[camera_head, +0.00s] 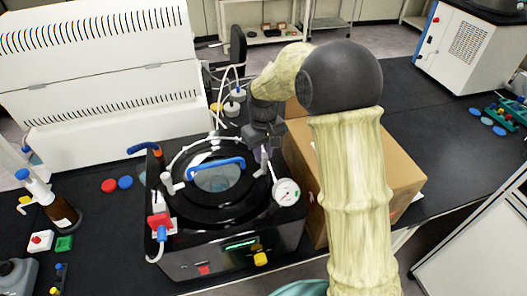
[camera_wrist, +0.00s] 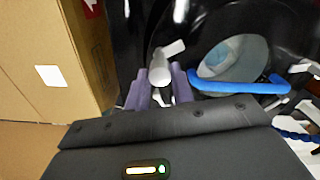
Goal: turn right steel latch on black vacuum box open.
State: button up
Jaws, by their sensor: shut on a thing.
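The black vacuum box (camera_head: 205,262) stands on the dark bench, with a round lid, a clear window and a blue handle (camera_head: 215,164). The handle also shows in the wrist view (camera_wrist: 238,87). The right steel latch (camera_wrist: 160,68) is a pale post with a short crossbar at the lid's right rim. My gripper (camera_head: 262,152) reaches down over this rim and partly hides the latch in the head view. In the wrist view its two purple fingers (camera_wrist: 161,90) stand on either side of the latch, shut on it. The left steel latch (camera_head: 170,183) is in plain view.
A cardboard box (camera_head: 395,165) stands close on the right of the vacuum box, beside my arm. A pressure gauge (camera_head: 286,192) sits at the lid's right front. A white slotted machine (camera_head: 100,65) is behind on the left. A brown bottle (camera_head: 62,214) stands on the left.

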jog(key=n, duration=0.4)
jog(key=shift+r+n+p, duration=0.15)
jog(key=shift+n+p, duration=0.15)
jog(key=shift+p, duration=0.05)
jog(key=n+p, duration=0.1)
jog(key=n, duration=0.3)
jog(key=shift+n, duration=0.4)
jog(key=o, duration=1)
notch_tip(320, 180, up, 17)
jog(key=b, duration=0.3)
jog(key=shift+r, duration=0.1)
